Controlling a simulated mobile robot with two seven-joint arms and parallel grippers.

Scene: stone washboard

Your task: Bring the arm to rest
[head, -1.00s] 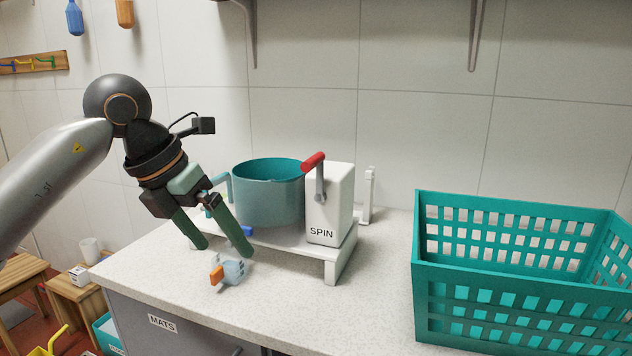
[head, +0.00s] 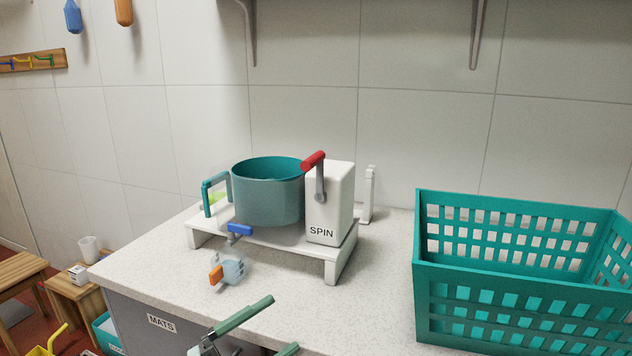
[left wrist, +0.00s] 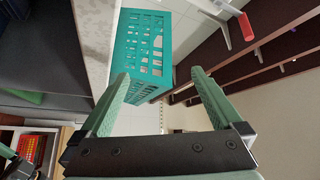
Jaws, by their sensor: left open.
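My left gripper (head: 284,322) is at the bottom edge of the head view, in front of the counter's front edge. Its two green fingers are apart with nothing between them. The rest of that arm is out of the head view. In the left wrist view the open fingers (left wrist: 160,73) also stand wide apart and empty, with the teal basket (left wrist: 145,45) beyond them.
A teal drum (head: 268,195) with a white SPIN box (head: 328,205) and red-handled crank stands on a white stand. A small pale-blue and orange object (head: 229,271) lies before it. The teal basket (head: 520,315) stands at right. The counter (head: 365,315) between is clear.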

